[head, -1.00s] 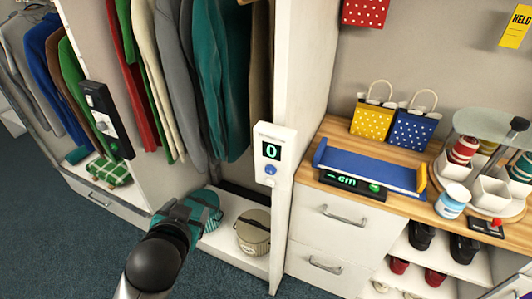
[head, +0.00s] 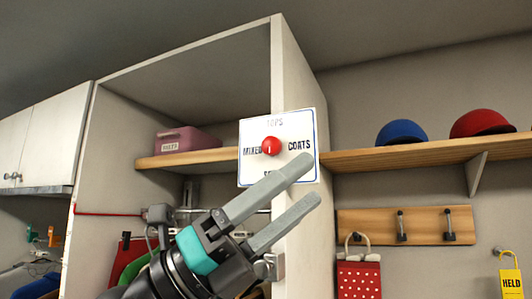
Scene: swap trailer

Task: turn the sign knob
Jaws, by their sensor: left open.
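The sign knob (head: 271,146) is a round red knob with a small white mark, in the middle of a white sign (head: 305,122) with a blue border. The sign is fixed on the front edge of a tall white panel. It reads TOPS above the knob, MIXED to the left and COATS to the right; the lower word is mostly hidden by my finger. I cannot tell surely where the mark points. My left gripper (head: 309,179) is open and empty, its fingers pointing up and right, below and right of the knob in the picture, apart from it. My right gripper is out of view.
A wooden shelf (head: 400,154) right of the panel holds a blue cap (head: 401,132) and a red cap (head: 481,123). Below are a hook rail (head: 425,226) and a red dotted bag (head: 358,279). A pink box (head: 187,140) sits on the left shelf.

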